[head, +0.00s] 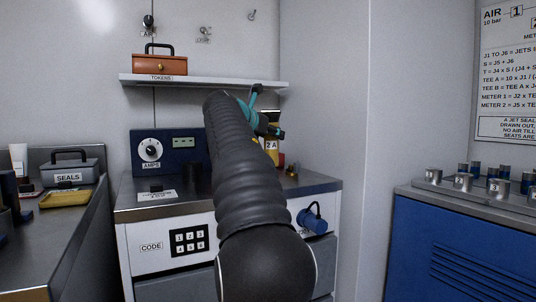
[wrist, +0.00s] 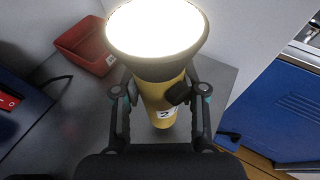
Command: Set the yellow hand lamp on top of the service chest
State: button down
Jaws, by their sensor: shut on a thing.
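The yellow hand lamp (wrist: 162,118) stands upright between the fingers of my gripper (wrist: 157,94) in the wrist view, its wide head lit bright white. My gripper is shut on its body, over the grey worktop (wrist: 210,75). I cannot tell whether the lamp's base touches the worktop. In the head view my arm hides much of my gripper (head: 268,130) and the lamp; part of the yellow body (head: 271,146) with a label shows at the back right of the worktop. No chest is labelled as the service chest; a blue cabinet (head: 450,250) with a grey top stands at right.
Several small metal cylinders (head: 463,181) stand on the blue cabinet's top. A red tray (wrist: 72,45) lies near the lamp. A shelf (head: 210,81) with a TOKENS box (head: 160,66) hangs above the worktop. A blue AMPS panel (head: 150,150) stands at its back left.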

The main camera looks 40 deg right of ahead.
aim_at(266, 147)
jog(key=shift+w+a+f, duration=0.2)
jog(key=shift+w+f, duration=0.1)
jog(key=shift+f+b, duration=1.2)
jog(key=shift+f, duration=0.6)
jog(key=shift+f, duration=0.15)
jog(key=c, duration=0.7)
grip_release()
jog(key=shift+o, duration=0.2)
jog(key=shift+s+a+r, duration=0.1)
jog(key=shift+a+r, duration=0.1)
jog(key=v, duration=1.1)
jog(key=shift+a+p, duration=0.25)
jog(key=shift+p, duration=0.2)
jog(key=shift+s, duration=0.1)
